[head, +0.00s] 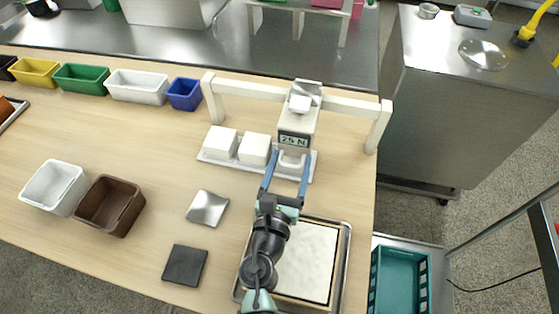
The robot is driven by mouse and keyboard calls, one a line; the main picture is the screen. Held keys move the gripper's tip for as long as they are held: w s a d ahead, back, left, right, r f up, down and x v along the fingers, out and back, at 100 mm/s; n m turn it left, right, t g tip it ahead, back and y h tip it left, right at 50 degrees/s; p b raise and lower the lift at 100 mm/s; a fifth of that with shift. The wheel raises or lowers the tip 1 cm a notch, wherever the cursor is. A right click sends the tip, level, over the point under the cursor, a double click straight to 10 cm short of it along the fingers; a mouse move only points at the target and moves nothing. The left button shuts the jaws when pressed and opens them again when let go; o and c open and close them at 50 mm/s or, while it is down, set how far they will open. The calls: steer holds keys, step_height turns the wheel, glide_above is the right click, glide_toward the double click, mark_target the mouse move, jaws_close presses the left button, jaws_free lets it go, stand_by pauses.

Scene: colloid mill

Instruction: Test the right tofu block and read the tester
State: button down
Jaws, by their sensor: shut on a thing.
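The tester (295,125) is a pale upright box under the white beam of a frame, and its display (294,139) appears to read 25 N. My gripper (290,163) has its blue fingers on either side of the tester's pale lower part and is shut on it. A white tray (206,157) lies beneath. The left tofu block (221,141) and a second tofu block (255,150) sit on it, left of the tester. The tray's right end is mostly covered by the tester and fingers, so I cannot make out a block there or any contact.
The white frame (245,89) stands over the tray. A metal plate (207,207), a dark plate (185,265), a white bin (55,187) and a brown bin (110,204) are at left. A framed pale slab (308,262) lies under my arm. Coloured bins (82,78) line the back.

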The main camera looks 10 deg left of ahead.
steer(key=shift+a, duration=0.2)
steer(key=shift+c, duration=1.3)
jaws_free()
steer(key=s, duration=0.5)
steer(key=s+b, duration=0.1)
steer(key=s, duration=0.5)
steer(key=shift+s+a, duration=0.2)
steer(key=shift+s, duration=0.75)
steer(key=shift+r, duration=0.1)
